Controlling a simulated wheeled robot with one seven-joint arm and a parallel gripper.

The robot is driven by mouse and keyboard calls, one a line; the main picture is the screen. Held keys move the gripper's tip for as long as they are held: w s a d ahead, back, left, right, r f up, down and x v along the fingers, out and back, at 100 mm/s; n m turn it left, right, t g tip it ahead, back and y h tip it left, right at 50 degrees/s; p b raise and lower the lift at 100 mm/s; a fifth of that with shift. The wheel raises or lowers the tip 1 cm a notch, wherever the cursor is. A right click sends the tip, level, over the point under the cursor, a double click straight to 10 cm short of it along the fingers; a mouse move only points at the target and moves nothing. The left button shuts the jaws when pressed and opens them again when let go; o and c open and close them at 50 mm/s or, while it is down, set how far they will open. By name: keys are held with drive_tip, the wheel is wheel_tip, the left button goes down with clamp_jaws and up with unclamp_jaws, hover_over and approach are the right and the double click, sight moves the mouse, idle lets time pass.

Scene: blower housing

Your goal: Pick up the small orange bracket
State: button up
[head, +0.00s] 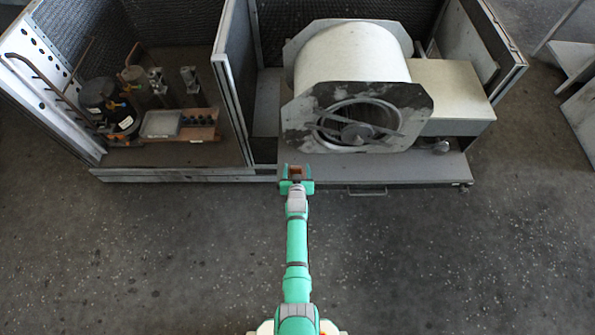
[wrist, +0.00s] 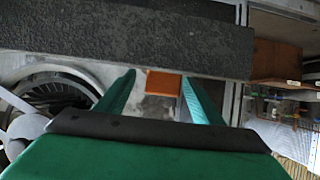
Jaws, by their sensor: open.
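The small orange bracket (wrist: 163,83) shows in the wrist view as a flat orange block near the fingertips. It lies between the two green fingers of my gripper (wrist: 157,77), closer to the right one. A gap shows on its left side; on its right it is close to the finger, and I cannot tell if they touch. In the head view my gripper (head: 295,168) is at the front edge of the housing, open, with an orange-brown patch of the bracket (head: 295,173) between its fingers.
The white blower drum (head: 352,57) with its round inlet stands just right of and behind my gripper. A metal divider post (head: 233,100) stands to the left. Pipes and a compressor (head: 110,103) fill the left bay. The floor in front is clear.

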drive_tip(key=shift+a, duration=0.4)
drive_tip(key=shift+d, duration=0.15)
drive_tip(key=c, duration=1.2)
drive_tip(key=shift+w+d, duration=0.1)
drive_tip(key=shift+d, duration=0.05)
